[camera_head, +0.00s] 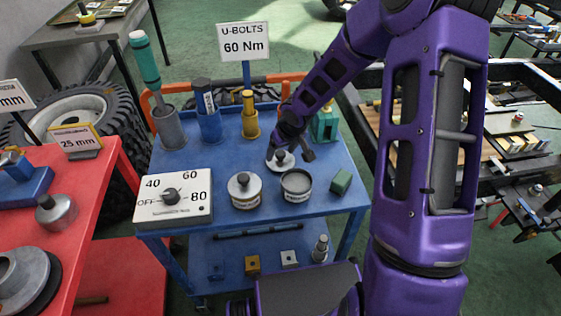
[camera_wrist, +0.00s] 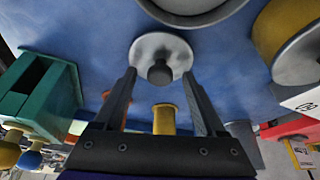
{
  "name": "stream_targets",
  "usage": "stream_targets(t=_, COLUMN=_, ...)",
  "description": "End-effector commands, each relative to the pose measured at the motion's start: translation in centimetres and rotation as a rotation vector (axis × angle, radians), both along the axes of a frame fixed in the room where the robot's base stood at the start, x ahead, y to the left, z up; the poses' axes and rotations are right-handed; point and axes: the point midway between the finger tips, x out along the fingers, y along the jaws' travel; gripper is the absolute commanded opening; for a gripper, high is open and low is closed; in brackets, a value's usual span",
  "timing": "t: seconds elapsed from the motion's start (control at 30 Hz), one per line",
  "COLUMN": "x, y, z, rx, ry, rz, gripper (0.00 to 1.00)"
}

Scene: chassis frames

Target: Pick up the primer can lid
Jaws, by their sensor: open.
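A round, light grey lid with a dark knob, which looks like the primer can lid (camera_head: 275,165), lies on the blue cart behind an open grey can (camera_head: 297,186). In the wrist view the lid (camera_wrist: 148,46) shows ahead, with its knob between the finger lines. My gripper (camera_head: 292,152) is over the lid and partly covers it in the head view. In the wrist view my gripper (camera_wrist: 159,74) is open, with one finger on each side of the knob and nothing held. I cannot tell how far the fingertips are above the lid.
Tool cups (camera_head: 210,125) and a teal holder (camera_head: 325,122) stand behind. The blue cart top (camera_head: 225,160) has bare patches between.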

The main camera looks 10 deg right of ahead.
Motion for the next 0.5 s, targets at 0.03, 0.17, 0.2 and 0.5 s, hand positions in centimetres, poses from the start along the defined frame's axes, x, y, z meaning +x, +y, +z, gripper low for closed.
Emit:
stream_targets(t=0.03, x=0.00, y=-0.01, z=0.04, rx=0.000, ry=0.000, rz=0.000, gripper=0.73)
stream_targets(t=0.17, x=-0.02, y=-0.02, z=0.05, rx=0.000, ry=0.000, rz=0.000, gripper=0.55)
stream_targets(t=0.2, x=-0.02, y=-0.02, z=0.05, rx=0.000, ry=0.000, rz=0.000, gripper=0.48)
stream_targets(t=0.5, x=-0.02, y=-0.03, z=0.05, rx=0.000, ry=0.000, rz=-0.001, gripper=0.00)
